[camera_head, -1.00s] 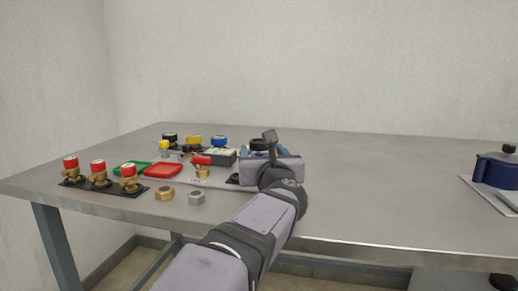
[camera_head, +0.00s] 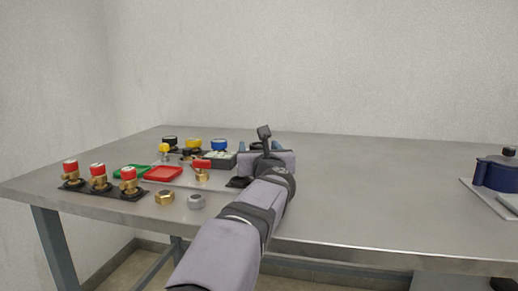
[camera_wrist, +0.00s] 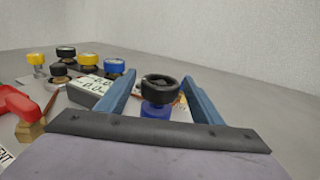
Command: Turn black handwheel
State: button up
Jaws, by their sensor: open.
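In the wrist view a black handwheel (camera_wrist: 160,88) with a ring-shaped rim sits on a blue body (camera_wrist: 157,111). My gripper (camera_wrist: 159,78) is open, with one blue finger to the left of the wheel and the other to its right. The wheel appears between the fingers, with small gaps visible on both sides. In the head view my gripper (camera_head: 267,150) is over the table, and my own arm hides most or all of this handwheel there.
To the left are a grey meter box (camera_wrist: 90,92), a blue knob (camera_wrist: 114,66), yellow knobs (camera_wrist: 88,61), other black knobs (camera_wrist: 66,52) and a red-handled brass valve (camera_head: 202,170). Red (camera_head: 163,174) and green trays lie further left.

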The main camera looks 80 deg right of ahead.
jog(key=c, duration=1.1)
jog(key=shift+o, duration=0.2)
jog(key=shift+w+m+g+b, duration=0.15)
jog(key=shift+m+g+b, duration=0.25)
jog(key=shift+g+b, duration=0.2)
jog(key=m+g+h+b, duration=0.1)
jog(key=m+g+b, duration=0.1)
jog(key=g, duration=0.1)
jog(key=shift+f+g, duration=0.1)
jog(key=shift+g, duration=0.2)
jog(key=shift+m+g+b, duration=0.6)
jog(key=shift+m+g, duration=1)
jog(key=shift+g, duration=0.6)
jog(key=o, duration=1.1)
jog(key=shift+c, duration=0.2)
